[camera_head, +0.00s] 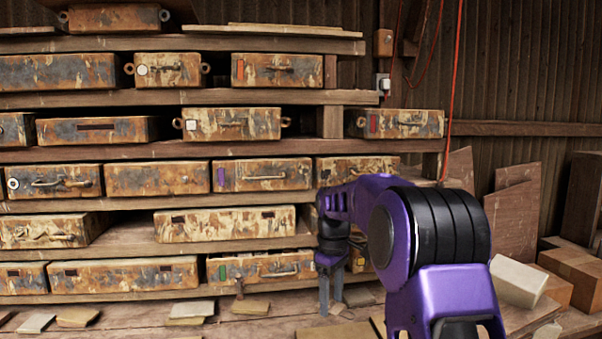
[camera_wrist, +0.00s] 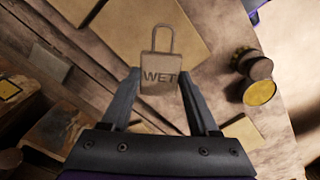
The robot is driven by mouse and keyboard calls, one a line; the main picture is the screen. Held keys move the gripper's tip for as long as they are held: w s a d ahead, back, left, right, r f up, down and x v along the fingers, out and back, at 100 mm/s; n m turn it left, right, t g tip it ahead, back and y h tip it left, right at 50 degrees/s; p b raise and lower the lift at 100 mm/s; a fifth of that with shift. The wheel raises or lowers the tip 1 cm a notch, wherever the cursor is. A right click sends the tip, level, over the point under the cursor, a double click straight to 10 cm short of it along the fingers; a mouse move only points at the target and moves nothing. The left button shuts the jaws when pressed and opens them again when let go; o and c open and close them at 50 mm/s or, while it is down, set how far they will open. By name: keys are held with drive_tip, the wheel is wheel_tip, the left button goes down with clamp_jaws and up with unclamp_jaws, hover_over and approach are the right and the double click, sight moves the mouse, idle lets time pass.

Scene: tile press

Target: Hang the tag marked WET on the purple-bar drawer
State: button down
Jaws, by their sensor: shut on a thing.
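The tag marked WET (camera_wrist: 160,82) is a small brownish-grey plate with a wire loop at its top. In the wrist view it sits between the fingertips of my gripper (camera_wrist: 158,84), which is shut on it, loop pointing away from the gripper. In the head view my gripper (camera_head: 331,292) points down in front of the lowest shelf, and the tag cannot be made out there. The purple-bar drawer (camera_head: 290,164) is in the middle row, left of and above my gripper. It has a purple bar at its left and a horizontal handle (camera_head: 264,178).
Loose tiles (camera_head: 186,309) lie on the bench below. A yellow-topped round object (camera_wrist: 260,92) stands right in the wrist view.

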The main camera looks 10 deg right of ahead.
drive_tip(key=shift+s+d+r, duration=0.1)
drive_tip(key=shift+d, duration=0.1)
drive_tip(key=d+r+n+t+h, duration=0.2)
drive_tip(key=d+r+n+h, duration=0.1)
drive_tip(key=r+n+h, duration=0.8)
drive_tip(key=w+a+r+n+t+y+p, duration=0.1)
drive_tip(key=a+r+n+t+y, duration=0.1)
drive_tip(key=a+r+n+t, duration=1)
drive_tip(key=shift+m+t, duration=0.8)
drive_tip(key=shift+w+d+r+p, duration=0.15)
drive_tip(key=shift+w+d+p, duration=0.2)
drive_tip(key=shift+w, duration=0.9)
drive_tip(key=shift+w+d+r+p, duration=0.1)
drive_tip(key=shift+w+d+p, duration=0.3)
drive_tip(key=shift+w, duration=0.9)
drive_tip(key=shift+w+d+r+p, duration=0.15)
drive_tip(key=shift+w+d+p, duration=0.2)
drive_tip(key=shift+w, duration=0.9)
drive_tip(key=shift+w+f+b, duration=0.35)
drive_tip(key=shift+w+f, duration=0.1)
drive_tip(key=shift+w, duration=0.15)
